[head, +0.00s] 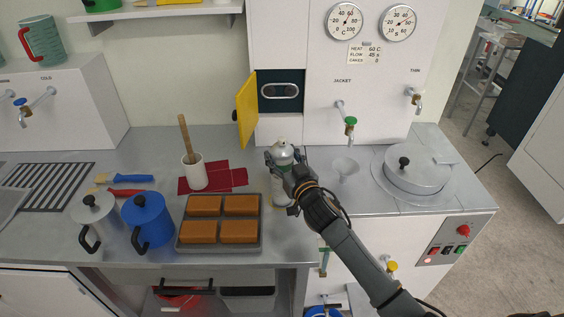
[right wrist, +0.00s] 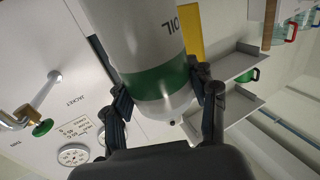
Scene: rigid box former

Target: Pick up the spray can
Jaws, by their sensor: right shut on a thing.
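The spray can (head: 284,177) is white and grey with a green band and a domed top. It is near the front middle of the counter, between the muffin-like loaf tray and the white machine. My right gripper (head: 285,160) is shut on its upper part, reaching in from the lower right. In the right wrist view the can (right wrist: 135,38) sits between both fingers (right wrist: 163,88), near its green band, with upside-down lettering on its body. Whether its base touches the counter I cannot tell. My left gripper is not in view.
A dark tray (head: 219,248) of brown blocks is just left of the can. A blue pot (head: 148,222), a metal pot (head: 95,217) and a white cup with a wooden stick (head: 194,174) stand further left. An open yellow door (head: 246,108) is behind.

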